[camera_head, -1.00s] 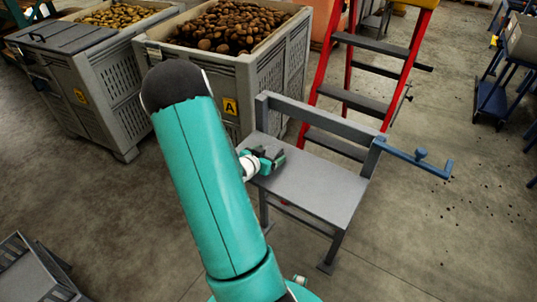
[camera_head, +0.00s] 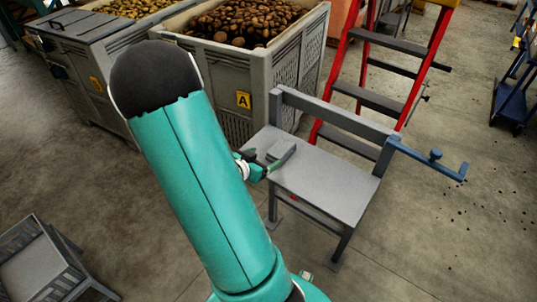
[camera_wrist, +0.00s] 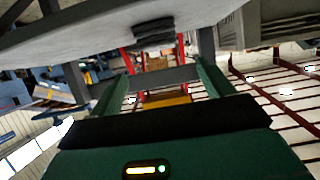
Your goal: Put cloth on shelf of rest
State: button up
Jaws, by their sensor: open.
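The rest (camera_head: 325,185) is a grey metal stand with a flat shelf and a raised back rail. A small grey folded cloth (camera_head: 281,150) lies on the shelf near its left back corner. In the wrist view the picture is upside down, and the cloth (camera_wrist: 153,32) shows as a dark layered stack against the pale shelf surface (camera_wrist: 80,35). My gripper (camera_head: 267,163) is open beside the cloth at the shelf's left edge. Its two green fingers stand wide apart in the wrist view (camera_wrist: 160,85), with nothing held between them. My arm hides part of the wrist.
A blue crank-like bar (camera_head: 430,157) sticks out from the rest's right end. A red stepladder (camera_head: 385,75) stands behind it. Large grey crates of potatoes (camera_head: 275,75) stand behind left. A grey slatted crate (camera_head: 40,262) is at lower left. The shelf's right part is clear.

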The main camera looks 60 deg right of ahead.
jog(key=w+a+r+n+t+y, duration=0.25)
jog(key=w+a+t, duration=0.2)
jog(key=w, duration=0.25)
jog(key=w+a+r+n+t+y, duration=0.2)
jog(key=w+a+r+t, duration=0.1)
jog(key=w+a, duration=0.4)
jog(key=w+a+r+n+t+y, duration=0.2)
jog(key=w+a+r+n+y, duration=0.15)
jog(key=a, duration=0.25)
jog(key=w+a+r+n+t+y, duration=0.2)
jog(key=a+r, duration=0.2)
jog(key=a, duration=0.3)
jog(key=s+a+r+n+g+y, duration=0.1)
jog(key=s+a+r+n+y, duration=0.15)
jog(key=a, duration=0.35)
jog(key=s+a+r+n+y, duration=0.1)
jog(key=s+a+r+n, duration=0.15)
jog(key=a+r, duration=0.2)
jog(key=s+a+r+n+g, duration=0.2)
jog(key=s+a+r+n, duration=0.1)
jog(key=s, duration=0.8)
jog(key=shift+a+n+g, duration=0.35)
jog(key=shift+a+n, duration=0.55)
jog(key=shift+a, duration=0.05)
